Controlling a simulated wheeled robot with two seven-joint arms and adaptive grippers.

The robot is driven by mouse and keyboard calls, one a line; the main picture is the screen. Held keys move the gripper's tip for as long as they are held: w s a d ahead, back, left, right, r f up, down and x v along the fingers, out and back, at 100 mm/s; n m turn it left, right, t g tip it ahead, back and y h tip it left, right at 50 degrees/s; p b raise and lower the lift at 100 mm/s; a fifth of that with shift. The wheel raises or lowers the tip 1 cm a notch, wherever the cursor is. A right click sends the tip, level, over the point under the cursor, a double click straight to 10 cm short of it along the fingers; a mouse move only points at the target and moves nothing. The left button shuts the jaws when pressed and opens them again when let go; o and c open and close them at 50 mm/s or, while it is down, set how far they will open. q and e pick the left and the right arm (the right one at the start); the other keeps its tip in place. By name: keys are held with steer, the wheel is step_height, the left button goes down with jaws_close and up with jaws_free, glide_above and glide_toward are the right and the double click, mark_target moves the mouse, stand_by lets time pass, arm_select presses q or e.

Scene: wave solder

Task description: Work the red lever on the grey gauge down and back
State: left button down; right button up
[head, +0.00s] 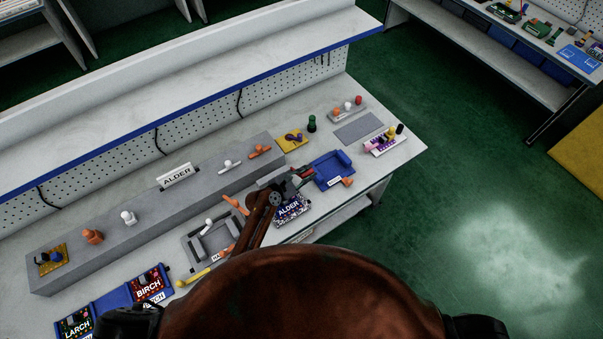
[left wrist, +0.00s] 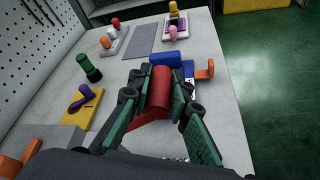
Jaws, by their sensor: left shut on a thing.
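My left gripper (head: 300,174) is over the back edge of the ALDER board (head: 290,208), beside the blue tray (head: 334,168). In the left wrist view its green-padded fingers (left wrist: 161,98) are shut on a red piece (left wrist: 161,82) with a rounded barrel. A red flat part shows below the barrel. Whether this red piece is the lever I cannot tell, and no grey gauge body is clear under it. A grey holder (head: 346,114) with orange, white and red knobs stands farther back. My right gripper is not in view.
A grey fixture (head: 190,240) and a yellow-handled tool (head: 195,277) lie to the left. A grey ledge (head: 150,220) carries several small parts. A green peg (head: 312,123) and yellow plate (head: 291,141) stand behind. A flat grey pad (head: 358,128) lies clear.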

arm_select(q)
steer(key=shift+w+a+r, duration=0.1)
steer(key=shift+w+r, duration=0.1)
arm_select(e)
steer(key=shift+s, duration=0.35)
arm_select(q)
steer(key=c, duration=2.2)
jaws_free()
steer(key=o, duration=0.4)
steer(key=shift+f, duration=0.1)
steer(key=shift+o, duration=0.2)
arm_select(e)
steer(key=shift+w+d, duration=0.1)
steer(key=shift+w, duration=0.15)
arm_select(q)
steer(key=shift+s, duration=0.1)
steer(key=v, duration=1.2)
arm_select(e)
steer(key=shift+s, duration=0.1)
